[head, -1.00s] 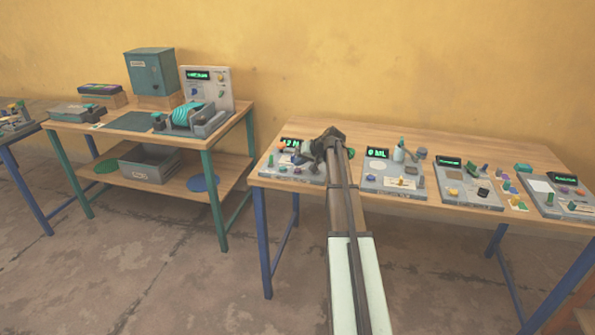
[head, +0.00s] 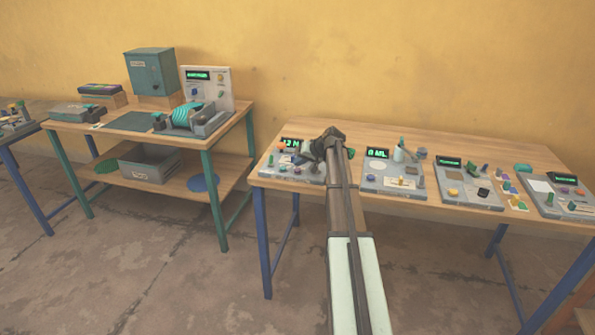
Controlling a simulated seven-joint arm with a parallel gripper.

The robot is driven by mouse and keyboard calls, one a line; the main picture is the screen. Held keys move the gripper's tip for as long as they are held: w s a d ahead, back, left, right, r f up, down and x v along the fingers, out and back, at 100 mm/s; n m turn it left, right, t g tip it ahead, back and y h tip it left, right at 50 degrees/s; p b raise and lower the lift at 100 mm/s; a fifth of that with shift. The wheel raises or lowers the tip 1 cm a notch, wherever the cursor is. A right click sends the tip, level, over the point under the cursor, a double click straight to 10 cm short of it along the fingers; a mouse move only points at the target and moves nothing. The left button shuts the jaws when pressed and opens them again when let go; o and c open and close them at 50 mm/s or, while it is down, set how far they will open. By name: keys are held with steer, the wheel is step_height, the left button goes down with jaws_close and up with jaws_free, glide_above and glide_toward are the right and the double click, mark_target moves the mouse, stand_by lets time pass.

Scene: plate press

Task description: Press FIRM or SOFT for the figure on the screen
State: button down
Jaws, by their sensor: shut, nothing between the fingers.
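The leftmost grey panel (head: 291,172) on the right-hand table has a small green-lit screen (head: 291,144), partly covered by my arm; it seems to read a 2 and an N. An orange knob or button (head: 282,146) shows beside the screen. Small coloured parts lie on the panel's front, too small to read; I cannot make out FIRM or SOFT labels. My gripper (head: 308,154) is over this panel, at its upper right, shut and empty. Whether it touches anything there cannot be told. My arm hides the panel's right side.
To the right stand a panel with a lit screen (head: 377,153) and bottle, a panel with a black block (head: 483,193), and another panel (head: 558,198). Small coloured blocks lie between the last two. A second table (head: 107,135) at left holds a teal cabinet (head: 151,73) and a machine.

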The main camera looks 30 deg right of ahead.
mark_target(299, 170)
steer(key=shift+f, duration=0.85)
stand_by(1.1)
steer(key=shift+r, duration=0.85)
steer(key=shift+r, duration=0.15)
steer(key=shift+r, duration=2.35)
steer(key=shift+a+f, duration=0.1)
